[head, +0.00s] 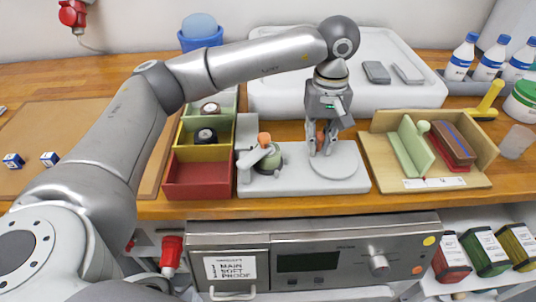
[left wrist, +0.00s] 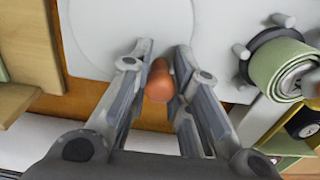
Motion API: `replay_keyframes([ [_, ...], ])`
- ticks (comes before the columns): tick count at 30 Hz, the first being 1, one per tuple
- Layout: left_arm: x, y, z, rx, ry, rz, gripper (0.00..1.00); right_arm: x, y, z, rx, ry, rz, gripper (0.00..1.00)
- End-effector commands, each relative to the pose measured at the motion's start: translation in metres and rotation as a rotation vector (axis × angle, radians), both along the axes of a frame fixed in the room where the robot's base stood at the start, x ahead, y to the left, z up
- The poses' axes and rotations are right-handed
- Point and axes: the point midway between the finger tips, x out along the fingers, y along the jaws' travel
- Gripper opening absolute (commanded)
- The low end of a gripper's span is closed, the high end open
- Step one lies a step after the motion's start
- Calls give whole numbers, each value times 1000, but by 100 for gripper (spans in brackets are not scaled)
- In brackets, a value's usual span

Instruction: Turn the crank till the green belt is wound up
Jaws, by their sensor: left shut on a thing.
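A pale grey winder base (head: 300,186) stands on the wooden bench. The green belt (head: 270,161) is a roll at its left end, with a grey arm and an orange knob (head: 264,139) above it. The roll also shows in the left wrist view (left wrist: 282,68). A round pale disc (head: 333,168) lies on the base's right part. My left gripper (head: 323,148) points down at the disc's far edge, shut on an orange-brown handle (left wrist: 159,80). I cannot tell how the handle joins the base. My right gripper is not in view.
Green, yellow and red bins (head: 200,190) stand close left of the winder. A wooden tray (head: 467,182) with a green panel and a dark block stands close right. A white tray (head: 270,95) is behind. Bottles (head: 461,57) stand back right.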

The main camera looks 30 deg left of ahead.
Motion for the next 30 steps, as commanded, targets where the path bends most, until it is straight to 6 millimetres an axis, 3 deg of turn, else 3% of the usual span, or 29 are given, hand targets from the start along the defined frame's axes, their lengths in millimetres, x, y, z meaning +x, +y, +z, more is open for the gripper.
replay_keyframes([
  [1, 0, 0, 1, 1, 0, 0, 8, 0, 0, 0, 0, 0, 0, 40],
  [2, 0, 0, 1, 1, -1, 0, 22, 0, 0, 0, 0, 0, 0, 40],
  [6, 1, 0, 2, 0, -2, 1, 39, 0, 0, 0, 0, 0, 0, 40],
  [17, 1, 0, 4, 0, -4, 1, 39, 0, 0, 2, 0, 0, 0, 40],
  [30, 1, 0, 46, -1, -3, 1, 39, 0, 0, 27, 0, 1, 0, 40],
])
